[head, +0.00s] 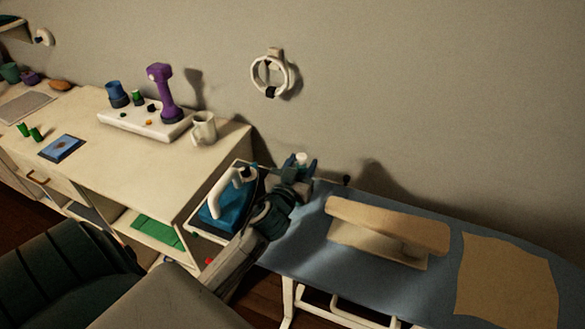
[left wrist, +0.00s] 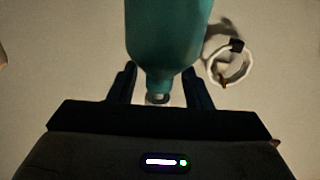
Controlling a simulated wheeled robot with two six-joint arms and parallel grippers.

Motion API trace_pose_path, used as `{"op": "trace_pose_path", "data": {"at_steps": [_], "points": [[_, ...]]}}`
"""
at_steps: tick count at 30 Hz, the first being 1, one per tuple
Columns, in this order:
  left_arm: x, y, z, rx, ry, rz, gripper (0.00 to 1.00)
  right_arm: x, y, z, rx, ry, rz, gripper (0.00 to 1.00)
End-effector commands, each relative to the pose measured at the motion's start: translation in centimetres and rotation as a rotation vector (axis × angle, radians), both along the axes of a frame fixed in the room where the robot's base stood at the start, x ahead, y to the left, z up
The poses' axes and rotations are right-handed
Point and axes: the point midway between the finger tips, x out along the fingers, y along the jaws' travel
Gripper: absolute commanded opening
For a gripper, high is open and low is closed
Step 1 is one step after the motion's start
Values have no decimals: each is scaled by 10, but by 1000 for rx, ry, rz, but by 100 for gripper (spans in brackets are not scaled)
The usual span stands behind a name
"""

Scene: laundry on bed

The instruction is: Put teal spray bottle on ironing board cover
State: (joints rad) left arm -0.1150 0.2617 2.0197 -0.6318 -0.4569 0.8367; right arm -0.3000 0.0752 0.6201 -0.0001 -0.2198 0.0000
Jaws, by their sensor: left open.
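The teal spray bottle (left wrist: 168,35) fills the top middle of the left wrist view, with its narrow neck between my left fingers. In the head view only a small pale part of what seems to be the bottle (head: 301,158) shows between the fingers; my gripper hides the rest. My left gripper (head: 300,172) is open around the neck, above the left end of the ironing board; contact cannot be told. The blue ironing board cover (head: 318,245) stretches to the right, under and beyond the gripper. My right gripper is not in view.
A blue iron (head: 220,208) stands left of my gripper. A tan-topped sleeve board (head: 390,228) and a tan cloth (head: 507,280) lie on the cover. A desk (head: 120,150) stands left, with a mug (head: 204,127). Blue cover shows bare left of the sleeve board.

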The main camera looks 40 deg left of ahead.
Motion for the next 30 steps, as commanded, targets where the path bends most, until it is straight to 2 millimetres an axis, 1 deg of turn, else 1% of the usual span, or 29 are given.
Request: {"op": "trace_pose_path", "data": {"at_steps": [5, 12, 15, 18, 21, 30], "points": [[-31, -7, -4, 0, 1, -1, 45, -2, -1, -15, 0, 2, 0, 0], [-83, -19, -4, 1, 2, 0, 45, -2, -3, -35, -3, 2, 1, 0], [-98, -23, -3, 1, 1, 1, 45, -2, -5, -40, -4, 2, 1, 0], [-109, -25, -2, 1, 1, 0, 45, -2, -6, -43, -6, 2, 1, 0], [-115, -27, -1, 0, 1, 1, 45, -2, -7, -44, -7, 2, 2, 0], [-117, -27, 0, 1, 0, 1, 45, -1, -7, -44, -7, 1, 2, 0]]}}
